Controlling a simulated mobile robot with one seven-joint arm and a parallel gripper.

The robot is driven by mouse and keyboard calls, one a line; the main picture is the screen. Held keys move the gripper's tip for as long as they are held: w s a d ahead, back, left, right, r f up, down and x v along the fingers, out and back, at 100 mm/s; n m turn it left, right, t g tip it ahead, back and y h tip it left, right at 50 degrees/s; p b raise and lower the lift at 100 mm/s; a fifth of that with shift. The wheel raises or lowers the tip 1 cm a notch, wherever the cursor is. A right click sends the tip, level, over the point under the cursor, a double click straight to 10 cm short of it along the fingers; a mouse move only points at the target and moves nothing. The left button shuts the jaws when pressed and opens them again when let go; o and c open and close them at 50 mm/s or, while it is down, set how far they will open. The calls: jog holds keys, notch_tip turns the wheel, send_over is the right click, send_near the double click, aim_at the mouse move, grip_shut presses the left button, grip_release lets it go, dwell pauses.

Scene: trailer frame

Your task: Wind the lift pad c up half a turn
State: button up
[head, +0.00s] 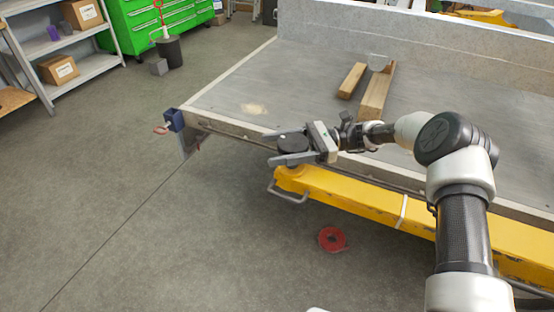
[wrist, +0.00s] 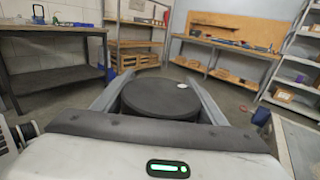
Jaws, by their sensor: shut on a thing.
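The lift pad (head: 293,143) is a round dark disc at the left end of a yellow lift arm (head: 350,195), beside the edge of the trailer bed. My gripper (head: 290,146) reaches in from the right, with one finger on each side of the pad. In the wrist view the pad (wrist: 160,98) fills the space between the two grey fingers, and a small pale spot shows on its top. My gripper is shut on the pad's rim. The pad's underside and screw are hidden.
The trailer bed (head: 250,85) lies behind the pad, with wooden blocks (head: 376,95) on it. A blue clamp (head: 175,120) sits at its front left corner. A red ring (head: 332,239) lies on the floor below the arm. Open floor (head: 120,220) extends to the left.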

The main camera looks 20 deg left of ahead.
jog(key=shift+s+d+f+n+g+h+b, duration=0.1)
jog(key=shift+s+f+n+g+h+b, duration=0.1)
jog(key=shift+n+g+h+b, duration=0.35)
jog(key=shift+s+d+f+n+g+h+b, duration=0.15)
jog(key=shift+n+g+h+b, duration=0.2)
jog(key=shift+g+b, duration=0.3)
jog(key=shift+r+n+g+h+b, duration=0.15)
jog(key=shift+n+g+h+b, duration=0.25)
jog(key=shift+h+b, duration=0.15)
jog(key=shift+d+r, duration=0.1)
jog(key=shift+s, duration=0.1)
jog(key=o, duration=1.1)
jog(key=shift+c, duration=0.2)
jog(key=shift+r, duration=0.1)
